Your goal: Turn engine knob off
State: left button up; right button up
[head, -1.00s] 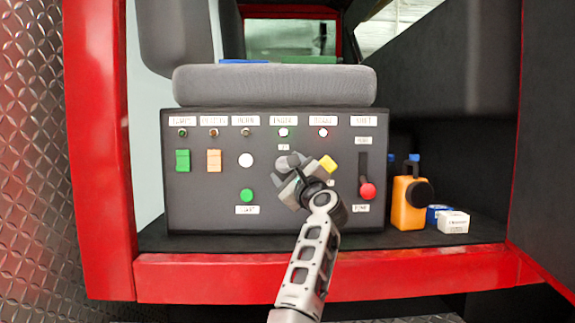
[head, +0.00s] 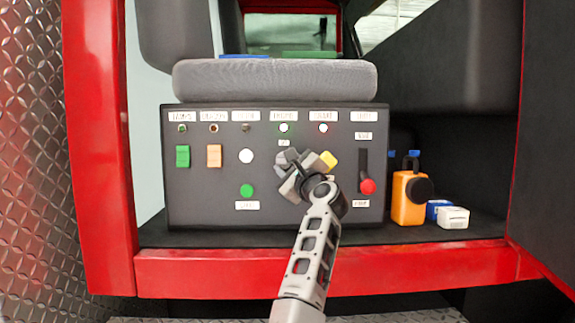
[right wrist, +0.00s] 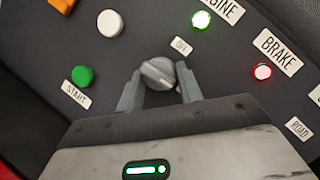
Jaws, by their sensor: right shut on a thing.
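The engine knob (right wrist: 158,73) is a round grey dial with a raised ridge, on the dark control panel (head: 215,215) below the small "OFF" label (right wrist: 181,46). In the right wrist view its ridge runs slantwise across the dial. My right gripper (right wrist: 160,84) has one finger on each side of the knob and is shut on it. In the head view my right gripper (head: 293,172) is at the panel's middle and largely hides the knob. The engine light (right wrist: 201,20) glows green. My left gripper is not in view.
A yellow knob (head: 328,161) sits just right of my gripper. A red-knobbed lever (head: 367,186) is further right. White (head: 246,156) and green (head: 247,190) buttons are to the left. An orange bottle (head: 409,198) and a small white box (head: 453,217) stand beside the panel.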

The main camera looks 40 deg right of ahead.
jog(key=n, duration=0.2)
jog(key=n+g+y, duration=0.1)
jog(key=n, duration=0.2)
jog(key=shift+r+g+y, duration=0.15)
jog(key=shift+g+y, duration=0.15)
jog(key=n+g, duration=0.2)
jog(key=n, duration=0.2)
jog(key=shift+r, duration=0.2)
jog(key=n+g, duration=0.2)
jog(key=n, duration=0.1)
jog(key=shift+r+n, duration=0.15)
jog(key=shift+n, duration=0.15)
jog(key=shift+a+n+g, duration=0.1)
jog(key=shift+n+g, duration=0.6)
jog(key=shift+n, duration=0.5)
jog(key=shift+w+h, duration=0.1)
jog(key=shift+h, duration=0.3)
jog(key=o, duration=1)
jog(key=shift+r, duration=0.1)
